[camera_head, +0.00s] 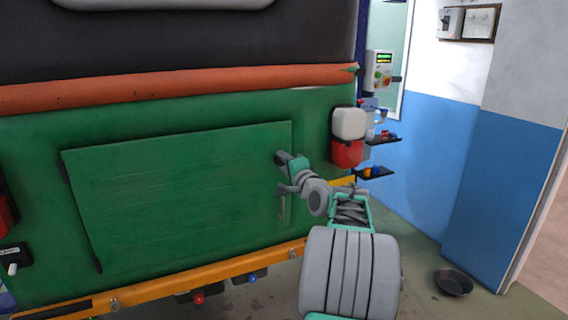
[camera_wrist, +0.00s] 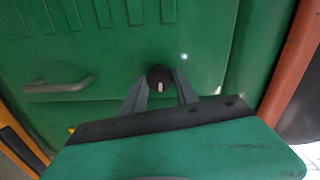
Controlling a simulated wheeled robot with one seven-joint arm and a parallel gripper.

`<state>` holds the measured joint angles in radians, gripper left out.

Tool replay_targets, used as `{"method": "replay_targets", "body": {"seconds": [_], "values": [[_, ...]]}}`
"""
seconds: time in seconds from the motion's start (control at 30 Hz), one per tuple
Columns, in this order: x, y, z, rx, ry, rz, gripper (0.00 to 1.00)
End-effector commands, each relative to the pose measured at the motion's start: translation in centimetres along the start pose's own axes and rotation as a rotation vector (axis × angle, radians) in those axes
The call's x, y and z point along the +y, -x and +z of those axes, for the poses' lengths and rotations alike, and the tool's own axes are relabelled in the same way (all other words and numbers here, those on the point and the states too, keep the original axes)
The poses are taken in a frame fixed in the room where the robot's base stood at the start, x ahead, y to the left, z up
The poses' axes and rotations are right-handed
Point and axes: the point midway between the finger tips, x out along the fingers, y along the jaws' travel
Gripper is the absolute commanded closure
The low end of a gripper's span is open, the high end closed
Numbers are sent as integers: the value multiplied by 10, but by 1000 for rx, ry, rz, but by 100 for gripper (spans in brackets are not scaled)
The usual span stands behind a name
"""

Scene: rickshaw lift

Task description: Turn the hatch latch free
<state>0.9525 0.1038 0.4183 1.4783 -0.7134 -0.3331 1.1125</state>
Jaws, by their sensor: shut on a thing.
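The green hatch (camera_head: 180,190) is a ribbed panel on the back of the green vehicle, and it lies flat in its frame. The latch (camera_wrist: 159,77) is a round black knob with a pale mark, seen between my fingertips in the wrist view. My gripper (camera_wrist: 160,88) is shut on the latch, one finger on each side. In the head view my gripper (camera_head: 282,172) is at the right edge of the hatch, and the latch is hidden behind it. A grey handle (camera_wrist: 58,84) is on the hatch, left of the latch in the wrist view.
A white and red tail lamp (camera_head: 348,136) sits just right of my gripper. A yellow bumper bar (camera_head: 200,272) runs below the hatch. A control box (camera_head: 379,70) and small shelves stand behind at the right. A dark bowl (camera_head: 453,282) lies on the floor.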

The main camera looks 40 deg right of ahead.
Motion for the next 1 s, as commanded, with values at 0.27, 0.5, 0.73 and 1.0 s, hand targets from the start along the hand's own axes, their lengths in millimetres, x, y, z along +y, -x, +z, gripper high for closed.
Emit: {"method": "replay_targets", "body": {"seconds": [0.27,0.5,0.73,1.0], "values": [[-1,0,0,1,-2,-2,100],[0,0,0,1,-1,-1,50],[0,0,0,0,-1,-1,43],[2,23,-1,4,-1,-1,43]]}}
